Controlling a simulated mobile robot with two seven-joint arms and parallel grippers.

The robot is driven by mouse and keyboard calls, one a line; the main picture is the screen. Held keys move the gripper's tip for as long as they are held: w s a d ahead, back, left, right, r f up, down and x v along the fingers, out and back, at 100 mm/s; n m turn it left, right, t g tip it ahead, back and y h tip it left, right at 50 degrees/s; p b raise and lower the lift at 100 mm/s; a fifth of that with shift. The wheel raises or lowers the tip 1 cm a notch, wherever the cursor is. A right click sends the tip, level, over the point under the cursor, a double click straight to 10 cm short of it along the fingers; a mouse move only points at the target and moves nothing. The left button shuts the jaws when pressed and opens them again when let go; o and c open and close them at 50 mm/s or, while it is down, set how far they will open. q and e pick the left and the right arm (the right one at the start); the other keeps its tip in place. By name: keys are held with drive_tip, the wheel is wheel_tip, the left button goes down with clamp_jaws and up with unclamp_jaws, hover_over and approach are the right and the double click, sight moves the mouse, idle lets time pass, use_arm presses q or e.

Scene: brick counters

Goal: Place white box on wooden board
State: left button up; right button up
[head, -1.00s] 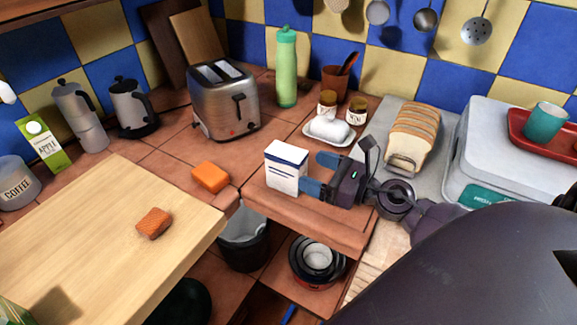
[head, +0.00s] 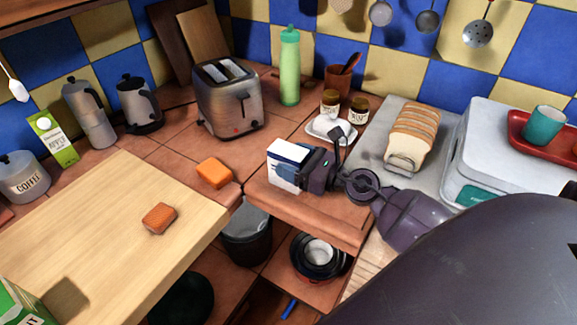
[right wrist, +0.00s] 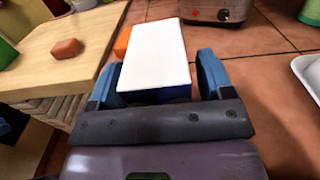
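The white box (head: 284,168) with a blue top edge stands upright on the brick-tiled counter; its white face also shows in the right wrist view (right wrist: 155,55). My right gripper (head: 301,172) has reached it from the right. In the right wrist view my right gripper's fingers (right wrist: 157,80) are spread on both sides of the box, with a narrow gap at the right finger, so it looks open. A large light wooden board (head: 90,225) lies at the left with an orange sponge-like block (head: 159,218) on it. My left gripper is not in view.
An orange block (head: 214,172) lies left of the box. A toaster (head: 228,97) and a green bottle (head: 289,68) stand behind. A white dish (head: 331,129) and jars are near my right gripper. A dark bin (head: 246,240) stands in the gap below. Much of the board is bare.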

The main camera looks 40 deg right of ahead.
drive_tip(key=c, duration=0.9)
drive_tip(key=shift+r+p, duration=0.35)
drive_tip(key=shift+r, duration=0.2)
wheel_tip(320, 180, up, 8)
drive_tip(key=p, duration=0.5)
drive_tip(key=shift+f+p, duration=0.1)
drive_tip(key=shift+p, duration=0.25)
drive_tip(key=shift+r+p, duration=0.35)
drive_tip(key=shift+r, duration=0.25)
